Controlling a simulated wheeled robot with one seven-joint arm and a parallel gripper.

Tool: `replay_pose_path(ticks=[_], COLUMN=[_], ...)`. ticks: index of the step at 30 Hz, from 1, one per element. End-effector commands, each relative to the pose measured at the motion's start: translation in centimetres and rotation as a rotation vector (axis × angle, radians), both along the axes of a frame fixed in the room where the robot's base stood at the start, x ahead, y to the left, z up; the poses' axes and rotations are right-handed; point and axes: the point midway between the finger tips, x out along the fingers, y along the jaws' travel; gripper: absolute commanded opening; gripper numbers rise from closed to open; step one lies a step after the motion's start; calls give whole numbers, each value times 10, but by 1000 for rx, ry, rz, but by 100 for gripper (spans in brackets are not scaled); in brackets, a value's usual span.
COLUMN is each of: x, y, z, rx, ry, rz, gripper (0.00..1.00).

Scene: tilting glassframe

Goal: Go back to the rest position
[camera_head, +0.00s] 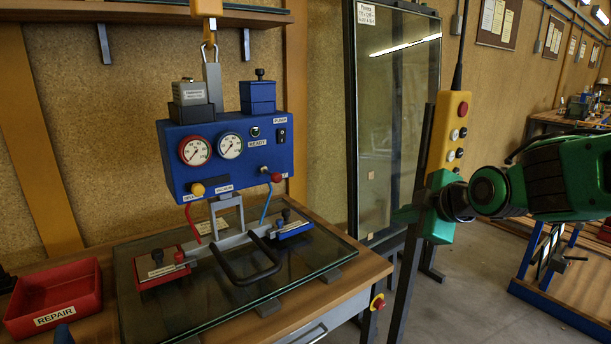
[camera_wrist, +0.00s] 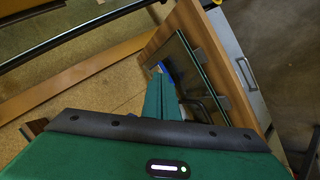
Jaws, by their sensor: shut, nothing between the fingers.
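My green gripper (camera_head: 403,215) is at the right of the head view, its fingers pointing left, with my green arm reaching in from the right edge. In the wrist view its green fingers (camera_wrist: 160,100) lie together, with nothing seen between them. The gripper is just below a yellow pendant (camera_head: 448,132) with red, white and black buttons; I cannot tell whether they touch. It is apart from the blue vacuum lifter (camera_head: 225,150), which hangs from a hook above a glass pane (camera_head: 190,305) on the wooden table (camera_head: 368,265).
A red bin (camera_head: 55,295) labelled REPAIR is at the table's left. A framed glass panel (camera_head: 392,130) stands against the wall behind the gripper. A dark post (camera_head: 405,285) rises below the pendant. A blue-framed stand (camera_head: 560,310) is at the lower right. Grey floor (camera_head: 465,290) lies open between.

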Motion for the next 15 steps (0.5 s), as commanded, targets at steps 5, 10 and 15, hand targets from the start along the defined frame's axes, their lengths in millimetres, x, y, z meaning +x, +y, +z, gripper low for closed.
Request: replay_pose_path(ticks=[5, 10, 15], x=[-63, -147, -238], y=[-89, -152, -185], z=[-47, -82, -104], rx=[167, 348, 523], ry=[298, 549, 746], rz=[-401, -848, -1308], gripper=[0, 0, 0])
